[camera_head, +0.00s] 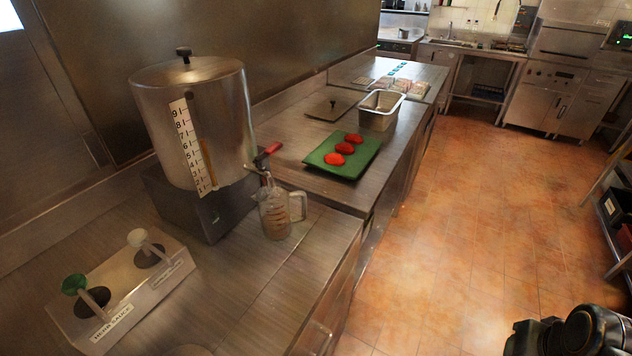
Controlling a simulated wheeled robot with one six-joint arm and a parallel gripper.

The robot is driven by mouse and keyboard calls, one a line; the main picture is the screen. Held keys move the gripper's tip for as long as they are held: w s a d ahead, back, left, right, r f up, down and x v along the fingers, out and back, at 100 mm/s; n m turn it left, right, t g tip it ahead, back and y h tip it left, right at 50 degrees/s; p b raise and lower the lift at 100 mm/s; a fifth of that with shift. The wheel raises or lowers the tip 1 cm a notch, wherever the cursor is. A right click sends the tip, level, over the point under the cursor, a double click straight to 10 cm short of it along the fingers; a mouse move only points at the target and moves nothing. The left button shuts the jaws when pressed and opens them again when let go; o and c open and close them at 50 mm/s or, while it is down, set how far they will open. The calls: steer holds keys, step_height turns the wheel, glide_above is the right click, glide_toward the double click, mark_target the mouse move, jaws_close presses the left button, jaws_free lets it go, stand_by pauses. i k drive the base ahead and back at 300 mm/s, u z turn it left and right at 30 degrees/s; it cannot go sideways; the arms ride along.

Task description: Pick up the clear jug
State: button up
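The clear jug (274,212) stands upright on the steel counter (255,285), just in front of the large steel dispenser. It is see-through, with a handle on its right side and dark markings on its wall. It stands under or close to the dispenser's red-handled tap, which hides part of its rim. Dark rounded parts at the bottom right edge appear to be mine, far from the jug. My gripper's fingers do not show.
The dispenser (228,125) stands behind the jug. A pump holder (165,280) is at lower left. A green board (322,158) with red items and a metal container (371,117) lie farther along. Open tiled floor (470,230) is on the right.

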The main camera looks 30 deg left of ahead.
mark_target(283, 211)
steer(key=i, duration=1.55)
steer(key=u, duration=3.5)
